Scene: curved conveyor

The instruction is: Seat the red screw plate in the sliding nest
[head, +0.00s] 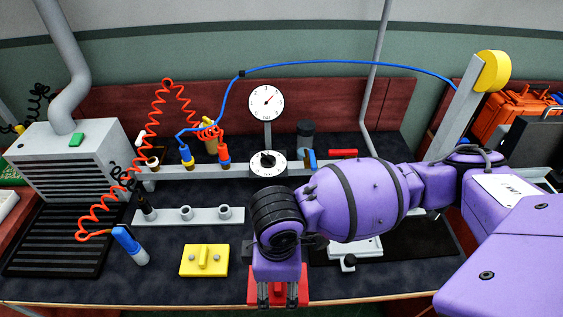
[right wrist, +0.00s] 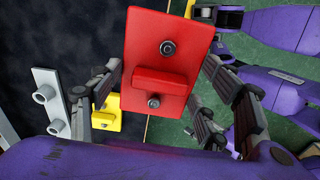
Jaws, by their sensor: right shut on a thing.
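The red screw plate (head: 253,287) is at the front edge of the bench in the head view, partly hidden by my right gripper (head: 278,297). In the right wrist view the red plate (right wrist: 178,58) shows its raised bar and two screws, between the fingers of my right gripper (right wrist: 160,92), which is shut on it. A pale metal fixture with a knob (head: 348,262), possibly the sliding nest, stands to the right of the plate in the head view, mostly hidden by my right arm. My left gripper is not in view.
A yellow screw plate (head: 190,268) lies left of the red plate. Behind it is a grey bar with sockets (head: 167,216). A dial gauge (head: 266,102) stands at the back.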

